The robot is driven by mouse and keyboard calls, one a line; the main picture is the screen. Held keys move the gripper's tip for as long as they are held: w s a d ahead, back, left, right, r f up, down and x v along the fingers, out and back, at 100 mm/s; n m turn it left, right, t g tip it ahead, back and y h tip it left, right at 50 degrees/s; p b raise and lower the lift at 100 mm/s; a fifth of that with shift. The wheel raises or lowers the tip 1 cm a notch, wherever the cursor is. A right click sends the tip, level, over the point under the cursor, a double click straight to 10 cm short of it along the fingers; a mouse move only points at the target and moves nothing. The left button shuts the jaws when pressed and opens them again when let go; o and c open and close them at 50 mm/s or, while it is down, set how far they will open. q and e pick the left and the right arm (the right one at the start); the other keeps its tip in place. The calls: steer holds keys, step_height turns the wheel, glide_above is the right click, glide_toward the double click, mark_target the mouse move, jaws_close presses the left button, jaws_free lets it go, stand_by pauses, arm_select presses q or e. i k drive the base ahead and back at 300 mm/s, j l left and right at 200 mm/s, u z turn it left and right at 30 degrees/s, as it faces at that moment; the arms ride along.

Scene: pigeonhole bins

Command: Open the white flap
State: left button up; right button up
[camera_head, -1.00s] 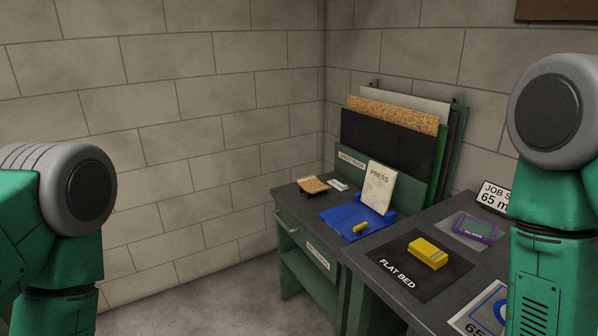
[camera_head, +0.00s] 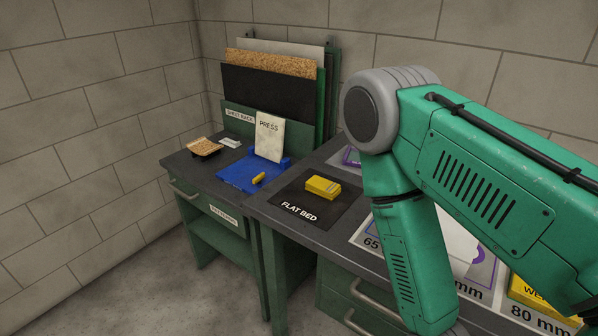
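A white panel marked PRESS (camera_head: 268,148) stands nearly upright, leaning slightly, at the back of a blue base (camera_head: 235,177) on the left bench. It is the only flap-like white piece I can make out. A small yellow piece (camera_head: 259,178) sits at the front of the blue base. My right arm comes in from the right and bends down past the bench front, well to the right of the panel. Its gripper is below the picture. My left arm and gripper are out of view.
A black FLAT BED mat (camera_head: 290,208) holds a yellow block (camera_head: 323,187). A brush-like tan item (camera_head: 204,146) lies at the far left of the bench. Upright sheets (camera_head: 265,93) stand behind the panel. Drawers with handles are below. My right arm hides part of the right bench.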

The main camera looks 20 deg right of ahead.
mark_target(461, 245)
steer(key=l+z, duration=0.1)
steer(key=z, duration=0.4)
steer(key=l+z, duration=0.1)
steer(key=z, duration=0.4)
steer(key=i+z, duration=0.1)
steer(key=z, duration=0.4)
